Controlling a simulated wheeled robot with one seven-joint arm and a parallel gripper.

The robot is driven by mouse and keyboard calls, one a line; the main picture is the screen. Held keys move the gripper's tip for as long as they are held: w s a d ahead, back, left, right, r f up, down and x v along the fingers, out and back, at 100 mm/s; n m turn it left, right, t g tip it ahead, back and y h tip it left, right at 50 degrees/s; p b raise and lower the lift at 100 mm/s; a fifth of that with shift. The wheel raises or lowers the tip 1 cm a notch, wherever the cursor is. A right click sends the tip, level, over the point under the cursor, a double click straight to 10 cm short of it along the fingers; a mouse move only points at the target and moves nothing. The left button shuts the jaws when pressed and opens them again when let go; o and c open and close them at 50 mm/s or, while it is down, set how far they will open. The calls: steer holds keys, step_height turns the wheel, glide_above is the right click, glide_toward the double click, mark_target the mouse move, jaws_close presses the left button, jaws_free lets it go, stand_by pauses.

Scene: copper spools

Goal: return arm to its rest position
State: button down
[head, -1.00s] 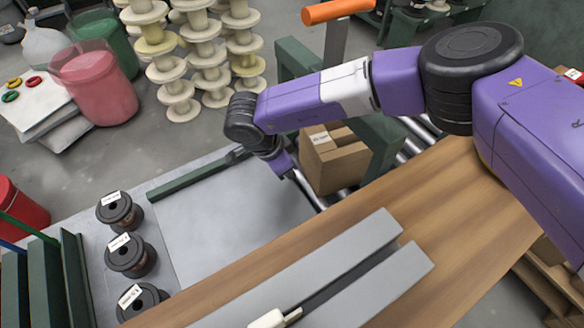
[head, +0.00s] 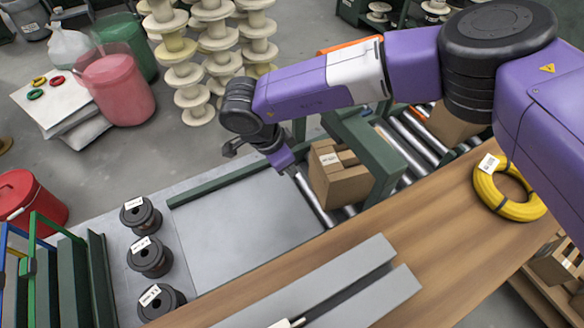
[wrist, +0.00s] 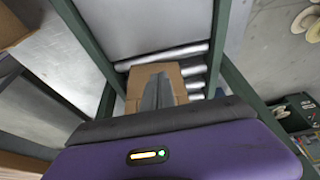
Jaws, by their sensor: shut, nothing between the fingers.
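My arm reaches from the right across the head view, above the wooden bench and the roller conveyor. My gripper (head: 291,171) points down, just left of a cardboard carton (head: 338,181) in the picture. In the wrist view, the gripper's grey fingers (wrist: 157,91) are together, with nothing between them. The carton (wrist: 137,84) shows behind and below the fingers there. I cannot tell the exact gap between the fingertips and the carton.
Black spools (head: 150,257) stand in a row on the grey table at left. A green frame (head: 362,140) spans the rollers near my arm. A yellow coil (head: 526,209) lies on the wooden bench (head: 450,215). The grey plate (head: 245,228) is bare.

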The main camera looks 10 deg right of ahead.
steer(key=shift+v, duration=0.95)
